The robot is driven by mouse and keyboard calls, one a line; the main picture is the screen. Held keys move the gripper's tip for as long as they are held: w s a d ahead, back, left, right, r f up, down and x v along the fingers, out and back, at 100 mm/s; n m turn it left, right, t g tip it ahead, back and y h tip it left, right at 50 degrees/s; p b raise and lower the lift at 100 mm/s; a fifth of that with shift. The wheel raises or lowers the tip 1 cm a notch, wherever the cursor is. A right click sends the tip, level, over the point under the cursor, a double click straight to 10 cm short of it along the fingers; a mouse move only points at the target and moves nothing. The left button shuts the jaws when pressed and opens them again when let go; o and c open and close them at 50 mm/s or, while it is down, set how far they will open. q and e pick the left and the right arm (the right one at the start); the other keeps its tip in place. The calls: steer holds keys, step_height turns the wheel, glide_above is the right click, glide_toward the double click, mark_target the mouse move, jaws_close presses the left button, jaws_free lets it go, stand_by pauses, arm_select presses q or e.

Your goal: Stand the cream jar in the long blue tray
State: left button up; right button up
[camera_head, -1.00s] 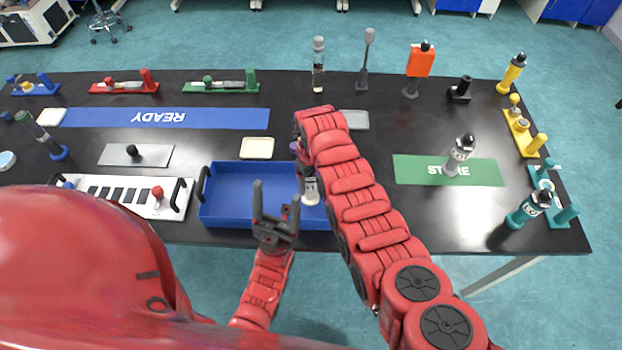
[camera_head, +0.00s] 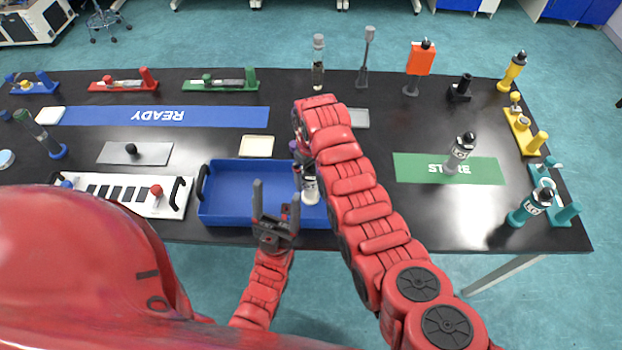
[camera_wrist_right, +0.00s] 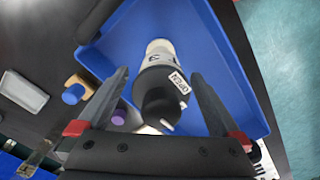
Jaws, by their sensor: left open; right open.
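The cream jar (camera_head: 311,192), pale with a dark top, is in the right part of the long blue tray (camera_head: 244,167). It is partly hidden by my right arm in the head view. In the right wrist view the jar (camera_wrist_right: 158,82) shows its black cap and a small white label, with the blue tray (camera_wrist_right: 215,45) around it. My right gripper (camera_wrist_right: 160,80) is open, one finger on each side of the jar, with gaps visible. My left gripper (camera_head: 276,198) is open and empty over the tray's front edge.
A white slotted rack (camera_head: 130,205) stands left of the tray. A cream dish (camera_head: 257,145) lies behind it. A green mat (camera_head: 485,172) with a grey bottle (camera_head: 460,152) is at the right. Bare black table lies between my right arm and the mat.

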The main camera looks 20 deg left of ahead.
mark_target(311, 167)
step_height(311, 167, up, 4)
steer(key=shift+f+b, duration=0.25)
steer(key=shift+b, duration=0.55)
step_height(311, 167, up, 6)
steer(key=p, duration=0.3)
steer(key=shift+f, duration=0.2)
steer(key=shift+r, duration=0.35)
steer(key=shift+f, duration=0.1)
